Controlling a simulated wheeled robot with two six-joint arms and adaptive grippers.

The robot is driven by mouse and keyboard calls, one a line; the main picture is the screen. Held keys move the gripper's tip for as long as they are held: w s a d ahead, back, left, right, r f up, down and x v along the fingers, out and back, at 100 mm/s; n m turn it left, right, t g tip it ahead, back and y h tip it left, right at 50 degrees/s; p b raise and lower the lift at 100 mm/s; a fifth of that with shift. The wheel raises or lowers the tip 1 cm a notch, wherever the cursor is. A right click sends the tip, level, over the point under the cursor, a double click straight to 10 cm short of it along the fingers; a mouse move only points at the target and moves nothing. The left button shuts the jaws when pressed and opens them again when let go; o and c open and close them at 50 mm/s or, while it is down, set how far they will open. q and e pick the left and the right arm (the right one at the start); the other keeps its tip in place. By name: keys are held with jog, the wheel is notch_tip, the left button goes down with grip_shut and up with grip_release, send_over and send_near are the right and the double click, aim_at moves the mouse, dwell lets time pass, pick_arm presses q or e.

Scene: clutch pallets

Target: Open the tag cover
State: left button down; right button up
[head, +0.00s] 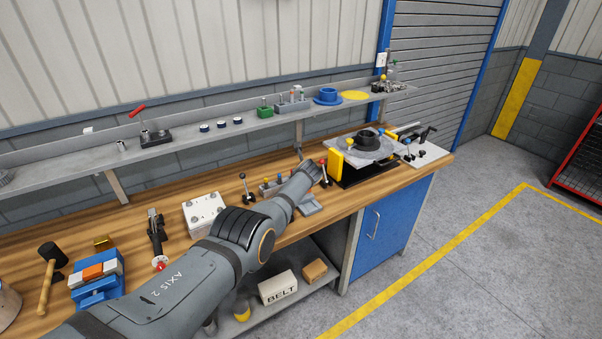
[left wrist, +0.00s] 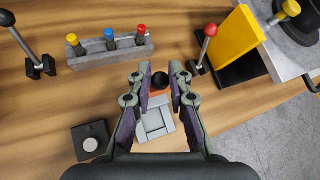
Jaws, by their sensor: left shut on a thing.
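In the left wrist view, my left gripper (left wrist: 160,82) has its two fingers closed on either side of a black ball knob (left wrist: 160,80). Just below the knob is a small orange-red part (left wrist: 158,94). Beyond it, toward the wrist, lies a grey plate-like fixture (left wrist: 155,121) with raised edges, partly hidden by the fingers. I take this knobbed fixture to be the tag cover's unit, but cannot tell how far the cover is open. In the head view, my left arm reaches across the bench and hides the knob; the grey fixture (head: 311,208) shows beside its end. My right gripper is out of view.
A grey rack (left wrist: 110,59) with coloured pegs, a red-knobbed lever (left wrist: 206,42) and a yellow panel (left wrist: 232,42) stand close to the gripper. A dark block with a round button (left wrist: 91,143) sits at lower left. The bench's front edge is near.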

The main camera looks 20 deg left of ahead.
pick_arm(q)
jog(key=shift+w+r, duration=0.1)
jog(key=shift+r, duration=0.15)
jog(key=c, duration=1.5)
grip_release()
jog(key=shift+o, duration=1.1)
jog(key=shift+r, duration=0.2)
notch_tip(320, 180, up, 10)
jog(key=shift+f, duration=0.25)
